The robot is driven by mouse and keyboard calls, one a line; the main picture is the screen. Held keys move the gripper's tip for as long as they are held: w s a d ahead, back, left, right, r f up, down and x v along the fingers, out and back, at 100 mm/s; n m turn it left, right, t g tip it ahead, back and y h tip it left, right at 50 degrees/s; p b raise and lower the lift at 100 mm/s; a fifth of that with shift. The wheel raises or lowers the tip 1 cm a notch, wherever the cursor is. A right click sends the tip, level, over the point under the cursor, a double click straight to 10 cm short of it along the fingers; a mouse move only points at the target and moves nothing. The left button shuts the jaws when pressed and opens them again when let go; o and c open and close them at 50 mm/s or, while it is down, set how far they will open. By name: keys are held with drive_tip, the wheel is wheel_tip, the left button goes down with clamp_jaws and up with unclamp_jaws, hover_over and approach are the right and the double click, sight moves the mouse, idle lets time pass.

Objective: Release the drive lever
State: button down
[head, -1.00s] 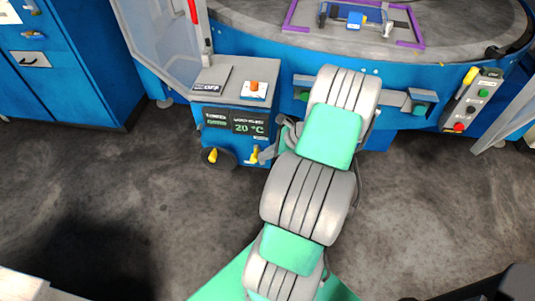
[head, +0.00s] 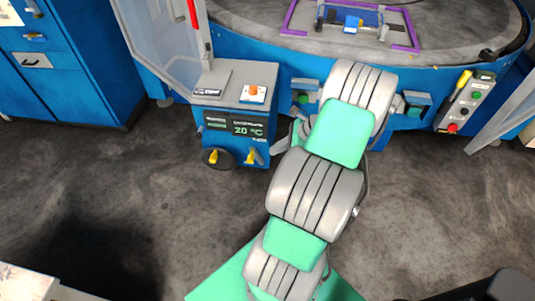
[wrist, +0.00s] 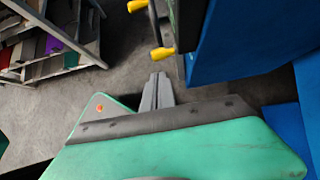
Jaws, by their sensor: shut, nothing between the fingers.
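Two yellow-tipped handles sit low on the front of the blue control box: a left one (head: 213,156) on a dark round wheel, and a right one (head: 251,156). No readable label shows which is the drive lever. The wrist view shows a yellow handle tip (wrist: 163,52) on the box's side, and another yellow end (wrist: 137,5) on a dark bar at the top edge. My gripper (wrist: 157,78) is shut and empty, just below the nearer yellow tip in that picture, with a small gap. In the head view my arm mostly hides it, right of the right handle.
The control box (head: 225,125) shows a 20 °C display and an orange switch (head: 254,90). Behind my arm is a blue round machine table (head: 440,60). A button console (head: 467,102) stands right. A shelf rack (wrist: 85,45) shows left in the wrist view. The floor is clear.

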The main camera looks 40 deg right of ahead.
drive_tip(key=v, duration=0.5)
drive_tip(key=shift+w+a+r, duration=0.25)
drive_tip(key=shift+r, duration=0.15)
